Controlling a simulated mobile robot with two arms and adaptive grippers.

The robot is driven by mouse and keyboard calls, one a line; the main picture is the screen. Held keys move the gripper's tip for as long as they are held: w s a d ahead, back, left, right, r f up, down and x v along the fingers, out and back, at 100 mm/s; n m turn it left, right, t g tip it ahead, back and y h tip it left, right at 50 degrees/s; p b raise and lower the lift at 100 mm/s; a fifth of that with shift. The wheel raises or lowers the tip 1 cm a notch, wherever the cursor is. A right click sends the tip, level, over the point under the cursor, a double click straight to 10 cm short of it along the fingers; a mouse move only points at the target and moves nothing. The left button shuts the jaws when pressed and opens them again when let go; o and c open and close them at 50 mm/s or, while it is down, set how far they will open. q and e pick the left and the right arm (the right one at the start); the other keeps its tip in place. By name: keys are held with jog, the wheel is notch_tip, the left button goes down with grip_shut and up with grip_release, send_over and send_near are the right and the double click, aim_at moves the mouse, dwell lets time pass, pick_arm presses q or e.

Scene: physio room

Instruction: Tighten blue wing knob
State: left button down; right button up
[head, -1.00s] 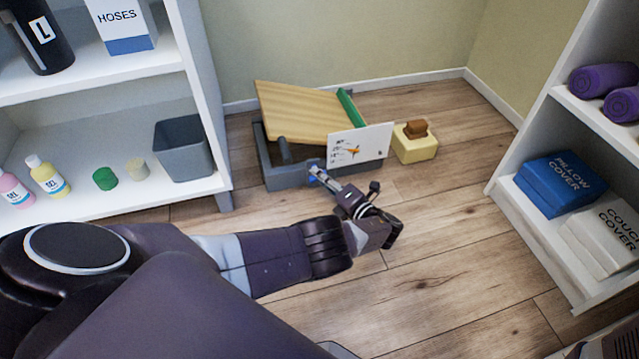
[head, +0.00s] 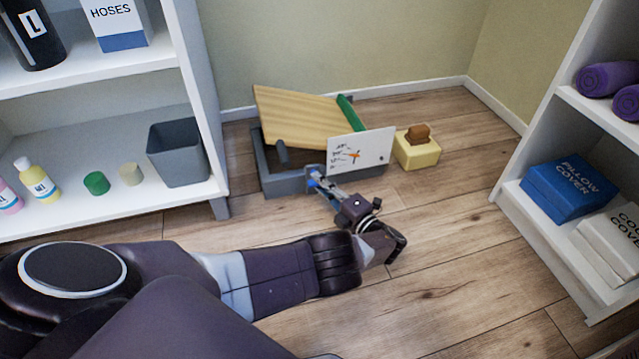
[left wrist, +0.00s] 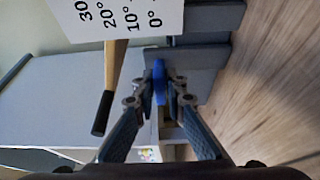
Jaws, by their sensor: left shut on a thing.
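The slant board has a grey base (head: 290,181) on the floor and a tilted wooden top (head: 300,118). A white angle card (head: 372,150) with an orange pointer (head: 352,155) stands at its front; its printed degrees show in the left wrist view (left wrist: 150,14). The blue wing knob (left wrist: 159,80) is on the grey front side, below the card in the head view. My left gripper (head: 317,182) reaches it from the front right. Its fingers (left wrist: 160,92) are shut on the knob, one on each side, and partly cover it. My right gripper is not in view.
A yellow block with a brown piece (head: 417,148) stands right of the board. A left shelf holds a grey bin (head: 178,152), bottles and small cylinders. A right shelf holds blue pillow covers (head: 568,187) and purple rolls. The floor in front is clear.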

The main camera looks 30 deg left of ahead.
pick_arm(q)
jog(key=c, duration=2)
grip_release()
jog(key=v, duration=0.7)
jog(key=shift+d, duration=0.2)
